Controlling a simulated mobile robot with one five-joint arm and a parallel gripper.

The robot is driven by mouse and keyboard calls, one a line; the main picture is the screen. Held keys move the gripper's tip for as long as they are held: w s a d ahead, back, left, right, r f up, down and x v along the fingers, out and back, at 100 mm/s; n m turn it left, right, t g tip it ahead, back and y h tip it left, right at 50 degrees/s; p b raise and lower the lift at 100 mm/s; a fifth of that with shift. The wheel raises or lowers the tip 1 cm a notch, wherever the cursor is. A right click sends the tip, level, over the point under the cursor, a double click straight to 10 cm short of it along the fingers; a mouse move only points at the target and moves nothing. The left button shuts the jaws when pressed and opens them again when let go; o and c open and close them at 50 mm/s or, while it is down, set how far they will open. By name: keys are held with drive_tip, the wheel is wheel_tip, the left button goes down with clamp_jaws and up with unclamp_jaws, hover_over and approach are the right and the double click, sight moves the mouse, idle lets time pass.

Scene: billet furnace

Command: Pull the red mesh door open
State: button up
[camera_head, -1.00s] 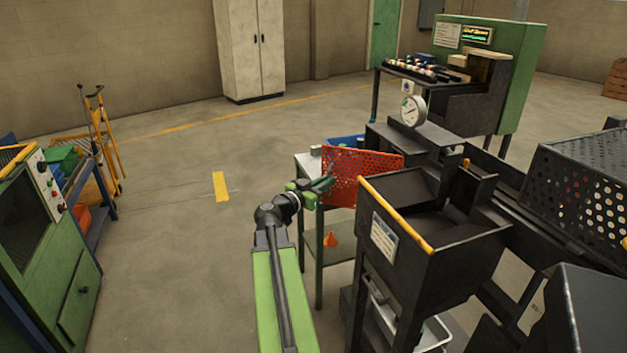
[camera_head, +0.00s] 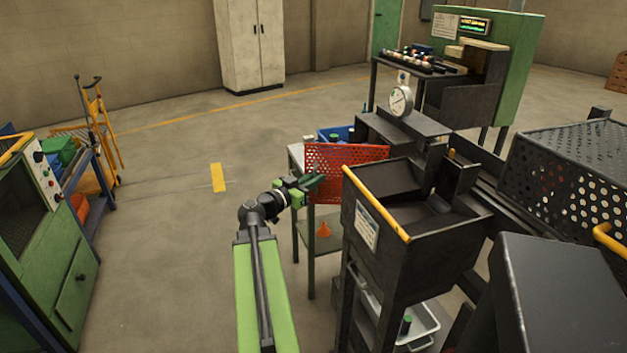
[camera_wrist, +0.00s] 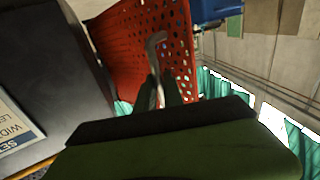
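The red mesh door (camera_head: 350,160) stands out to the left of the dark machine box, upright. Its perforated red face also fills the upper middle of the wrist view (camera_wrist: 120,40). My gripper (camera_head: 320,180) is in front of the door's lower left part. In the wrist view a grey curved handle (camera_wrist: 153,50) runs down to my gripper (camera_wrist: 161,88), with its lower end between the two dark fingers. The fingers are close together around the handle. I cannot tell whether they touch it.
The dark machine box with a yellow front bar (camera_head: 380,205) is just right of my gripper. A side table (camera_head: 323,243) with an orange cone stands behind. A dial gauge (camera_head: 400,100) rises past the door. The floor at left is clear up to a green cabinet (camera_head: 60,260).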

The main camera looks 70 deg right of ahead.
drive_tip(key=o, duration=0.4)
drive_tip(key=shift+s, duration=0.3)
drive_tip(key=shift+o, duration=0.2)
drive_tip(key=shift+w, duration=0.1)
drive_tip(key=shift+w, duration=0.1)
